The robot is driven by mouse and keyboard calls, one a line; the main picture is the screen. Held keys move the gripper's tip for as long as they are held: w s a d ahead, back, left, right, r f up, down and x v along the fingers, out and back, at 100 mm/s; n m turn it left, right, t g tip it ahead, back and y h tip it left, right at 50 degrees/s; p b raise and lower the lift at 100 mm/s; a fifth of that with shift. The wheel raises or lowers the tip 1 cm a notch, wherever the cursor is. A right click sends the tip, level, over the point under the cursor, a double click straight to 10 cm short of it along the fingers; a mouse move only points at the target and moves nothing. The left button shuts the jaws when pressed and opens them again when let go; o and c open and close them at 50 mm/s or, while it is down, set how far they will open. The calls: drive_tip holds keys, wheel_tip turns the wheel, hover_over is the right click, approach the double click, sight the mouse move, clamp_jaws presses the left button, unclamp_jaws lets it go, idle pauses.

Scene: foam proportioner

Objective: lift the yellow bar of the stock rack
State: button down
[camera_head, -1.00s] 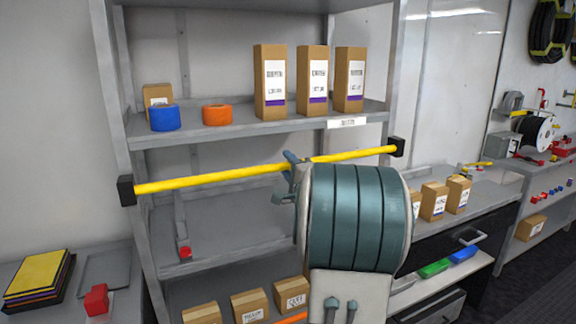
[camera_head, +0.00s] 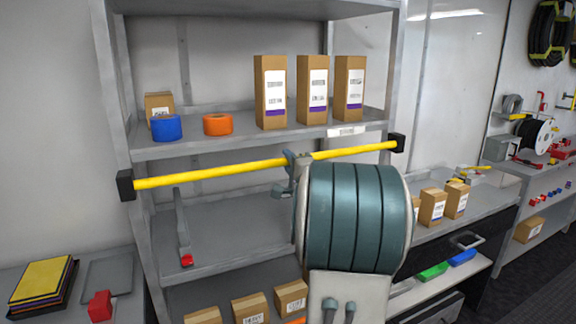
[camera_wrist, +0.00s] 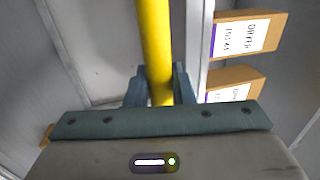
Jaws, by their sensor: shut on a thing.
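The yellow bar (camera_head: 225,174) runs across the front of the stock rack (camera_head: 140,235), between the two shelf levels, with black end blocks at both rack posts. It also shows in the wrist view (camera_wrist: 153,40), running up between my fingers. My gripper (camera_head: 295,170) is shut on the bar a little right of its middle; the wrist view shows a finger on each side of it (camera_wrist: 160,88). My arm hides part of the bar and the shelf behind it.
The upper shelf holds three tall boxes (camera_head: 312,90), a blue roll (camera_head: 166,127), an orange roll (camera_head: 217,124) and a small box (camera_head: 159,103). Small boxes (camera_head: 250,308) stand on the lower shelf. A bench at the left holds stacked folders (camera_head: 42,283) and a red object (camera_head: 100,306).

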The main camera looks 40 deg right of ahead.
drive_tip(key=shift+r, duration=0.45)
drive_tip(key=c, duration=1.3)
unclamp_jaws()
drive_tip(key=shift+s+f, duration=0.1)
drive_tip(key=b+v, duration=0.2)
drive_tip(key=v, duration=1.1)
drive_tip(key=shift+s+a+f+b, duration=0.1)
drive_tip(key=shift+s+a+b, duration=0.05)
drive_tip(key=shift+s+b, duration=0.25)
drive_tip(key=shift+w, duration=0.1)
